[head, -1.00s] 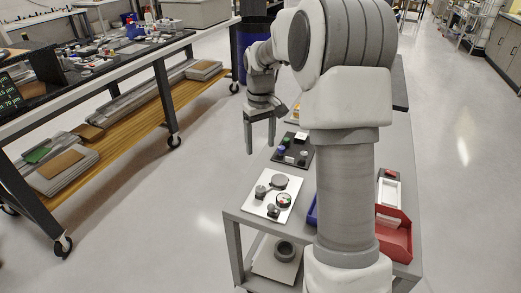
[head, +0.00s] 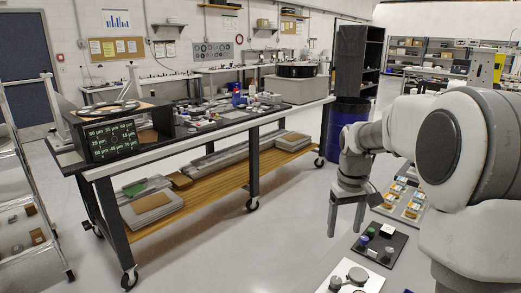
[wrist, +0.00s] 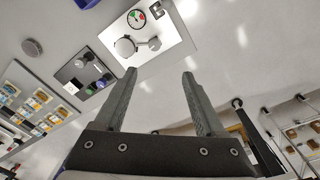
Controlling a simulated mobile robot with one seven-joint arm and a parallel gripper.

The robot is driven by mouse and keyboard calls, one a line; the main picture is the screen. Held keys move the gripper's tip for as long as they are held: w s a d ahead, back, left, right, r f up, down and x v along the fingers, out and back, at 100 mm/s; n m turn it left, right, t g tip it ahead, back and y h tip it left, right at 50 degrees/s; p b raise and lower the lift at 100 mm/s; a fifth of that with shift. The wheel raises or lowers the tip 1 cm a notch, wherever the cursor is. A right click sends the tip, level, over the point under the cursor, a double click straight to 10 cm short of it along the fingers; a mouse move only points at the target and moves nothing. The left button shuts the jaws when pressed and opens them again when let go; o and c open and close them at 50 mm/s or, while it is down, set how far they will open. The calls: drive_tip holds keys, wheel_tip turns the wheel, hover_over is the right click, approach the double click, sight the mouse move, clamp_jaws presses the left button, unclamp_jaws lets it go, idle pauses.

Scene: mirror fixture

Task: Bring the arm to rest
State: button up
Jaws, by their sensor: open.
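My gripper (head: 345,231) hangs on the folded arm, fingers pointing down, in the air beside the left edge of the grey table. My arm (head: 455,150) fills the right side of the head view, and its lower part is cut off by the frame. In the wrist view my gripper (wrist: 159,74) has its two fingers wide apart with nothing between them. A white plate (wrist: 170,40) with a dial and round metal mounts shows beyond the fingertips, apart from them. It also shows cut off in the head view (head: 372,284).
A dark board with knobs (head: 397,241) and boards with orange parts (head: 411,212) lie on the table. A long workbench (head: 215,128) on castors stands left, a blue bin (head: 345,120) behind the arm, and a metal rack (head: 30,185) at far left. Floor between bench and gripper is clear.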

drive_tip(key=s+a+r+t+p, duration=0.1)
drive_tip(key=s+a+r, duration=0.2)
drive_tip(key=s+r, duration=0.3)
drive_tip(key=s+a+r+t, duration=0.2)
drive_tip(key=s+a+r, duration=0.15)
drive_tip(key=s, duration=0.35)
drive_tip(key=s+a+m+t+p, duration=0.1)
drive_tip(key=s+a+t, duration=0.1)
drive_tip(key=s, duration=1)
drive_tip(key=shift+a+f, duration=0.15)
